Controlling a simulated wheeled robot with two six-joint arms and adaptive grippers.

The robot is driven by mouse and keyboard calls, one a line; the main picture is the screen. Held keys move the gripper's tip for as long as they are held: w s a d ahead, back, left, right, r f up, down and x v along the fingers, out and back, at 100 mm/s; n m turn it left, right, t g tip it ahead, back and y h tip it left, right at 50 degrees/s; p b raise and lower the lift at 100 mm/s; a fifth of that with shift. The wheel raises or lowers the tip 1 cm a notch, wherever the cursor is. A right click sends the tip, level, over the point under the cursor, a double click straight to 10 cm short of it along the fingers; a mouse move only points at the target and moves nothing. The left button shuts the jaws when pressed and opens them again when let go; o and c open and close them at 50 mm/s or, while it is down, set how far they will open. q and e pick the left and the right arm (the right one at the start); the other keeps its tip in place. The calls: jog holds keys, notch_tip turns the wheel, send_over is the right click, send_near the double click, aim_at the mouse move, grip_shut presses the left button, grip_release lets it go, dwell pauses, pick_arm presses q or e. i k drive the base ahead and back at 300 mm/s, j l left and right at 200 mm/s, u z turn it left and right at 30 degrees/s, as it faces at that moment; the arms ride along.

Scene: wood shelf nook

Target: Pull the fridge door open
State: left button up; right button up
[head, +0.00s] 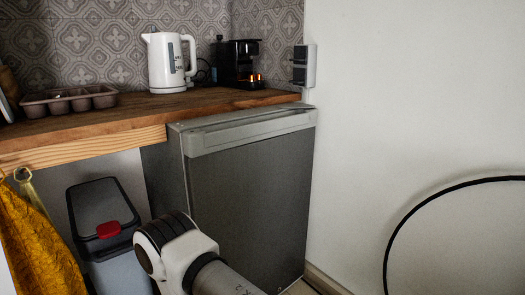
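The fridge (248,195) is a small grey unit under the wooden counter, with a light grey top and a pale handle strip (250,131) along the door's upper edge. Its door looks shut. My arm's white and black link shows at the bottom, in front of the fridge's lower left part and hiding some of it. Neither gripper shows in the head view.
A grey bin (104,215) with a red latch stands left of the fridge. A yellow cloth (38,245) hangs at the left. The counter (130,112) holds a white kettle (168,62), a black coffee machine (240,62) and a muffin tray (70,100). A white wall closes the right.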

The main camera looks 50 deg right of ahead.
aim_at(248, 182)
jog(key=z, duration=1.7)
